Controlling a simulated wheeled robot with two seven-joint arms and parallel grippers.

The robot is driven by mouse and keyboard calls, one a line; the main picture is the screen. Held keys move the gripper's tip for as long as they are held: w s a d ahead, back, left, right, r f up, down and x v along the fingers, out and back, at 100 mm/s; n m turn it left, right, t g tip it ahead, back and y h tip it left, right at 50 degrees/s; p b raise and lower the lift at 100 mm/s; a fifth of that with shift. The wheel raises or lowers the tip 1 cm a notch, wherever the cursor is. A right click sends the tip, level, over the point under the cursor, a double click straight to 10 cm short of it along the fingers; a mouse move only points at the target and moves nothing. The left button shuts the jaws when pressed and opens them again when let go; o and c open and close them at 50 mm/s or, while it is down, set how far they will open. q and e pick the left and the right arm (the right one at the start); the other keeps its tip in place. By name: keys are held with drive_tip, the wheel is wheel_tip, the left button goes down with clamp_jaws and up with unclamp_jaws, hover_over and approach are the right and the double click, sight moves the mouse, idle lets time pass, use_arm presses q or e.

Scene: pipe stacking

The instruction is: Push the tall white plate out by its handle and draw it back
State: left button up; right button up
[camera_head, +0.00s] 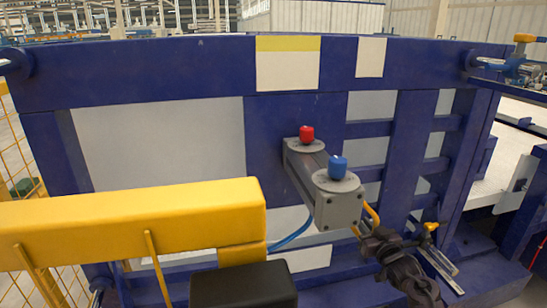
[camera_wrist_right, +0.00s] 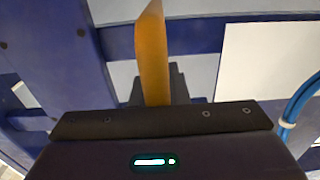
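Pale white panels show behind the blue frame: a large one (camera_head: 160,145) at left and narrower pieces (camera_head: 372,105) at right of centre. I cannot tell which is the tall plate. A yellow curved handle (camera_head: 373,214) stands at the lower right of the grey box. In the right wrist view the handle (camera_wrist_right: 152,55) rises upright in front of my dark fingers. My right gripper (camera_head: 369,238) is at the handle; its finger gap is largely hidden, so I cannot tell if it grips. My left gripper is not in view.
A grey box (camera_head: 337,208) with a red knob (camera_head: 306,134) and a blue knob (camera_head: 337,167) juts out beside the handle. A blue hose (camera_head: 290,236) hangs below it. A thick yellow beam (camera_head: 130,218) crosses the left foreground. The blue frame (camera_head: 140,75) surrounds the panels.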

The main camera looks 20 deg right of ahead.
clamp_jaws()
drive_tip(key=shift+s+a+p, duration=0.1)
drive_tip(key=shift+s+p, duration=0.2)
drive_tip(key=shift+p, duration=0.1)
drive_tip(key=shift+s+a+f+p, duration=0.1)
drive_tip(key=shift+s+a+p, duration=0.05)
drive_tip(key=shift+s+p, duration=1.4)
drive_tip(key=shift+s, duration=0.45)
idle(0.4)
drive_tip(key=o, duration=0.8)
unclamp_jaws()
